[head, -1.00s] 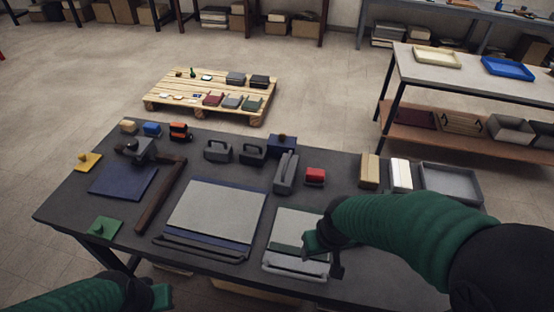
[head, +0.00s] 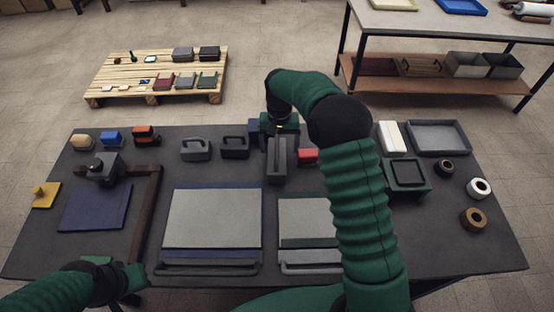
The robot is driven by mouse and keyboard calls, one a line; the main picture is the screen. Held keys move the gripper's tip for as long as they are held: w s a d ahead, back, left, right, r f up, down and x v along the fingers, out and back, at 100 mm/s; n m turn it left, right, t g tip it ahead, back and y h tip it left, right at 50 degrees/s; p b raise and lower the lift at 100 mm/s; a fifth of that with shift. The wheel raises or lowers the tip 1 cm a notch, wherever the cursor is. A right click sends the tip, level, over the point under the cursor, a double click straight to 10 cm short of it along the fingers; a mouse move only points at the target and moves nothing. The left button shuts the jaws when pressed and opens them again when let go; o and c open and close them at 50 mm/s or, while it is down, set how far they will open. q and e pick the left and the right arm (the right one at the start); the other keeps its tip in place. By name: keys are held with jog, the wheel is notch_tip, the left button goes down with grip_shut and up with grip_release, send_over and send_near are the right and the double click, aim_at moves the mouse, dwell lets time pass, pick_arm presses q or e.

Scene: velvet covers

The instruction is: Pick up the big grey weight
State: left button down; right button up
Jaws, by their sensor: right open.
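Two block-shaped weights with top handles stand side by side at the back middle of the table: a grey one (head: 195,150) and a darker one (head: 235,148). A long upright-looking grey block (head: 277,165) stands just right of them; I cannot tell from its shape whether it is also a weight. My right gripper (head: 280,128) is open and empty, above the far end of the long block, right of both handled weights. It partly hides a dark blue box (head: 254,128). My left gripper (head: 132,283) is low at the front left, far from the weights; its jaws are unclear.
Flat grey boards (head: 212,215) lie in front of the weights. A red block (head: 308,157) sits close right of the long block. My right arm covers part of the table's right side. Rolls (head: 473,218) lie far right.

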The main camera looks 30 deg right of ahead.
jog(key=f, duration=0.7)
jog(key=shift+w+a, duration=0.25)
jog(key=shift+w, duration=0.1)
jog(key=shift+s+r, duration=0.1)
jog(key=shift+r, duration=0.1)
jog(key=c, duration=0.6)
grip_shut()
jog(key=shift+r, duration=0.2)
jog(key=shift+w, duration=0.25)
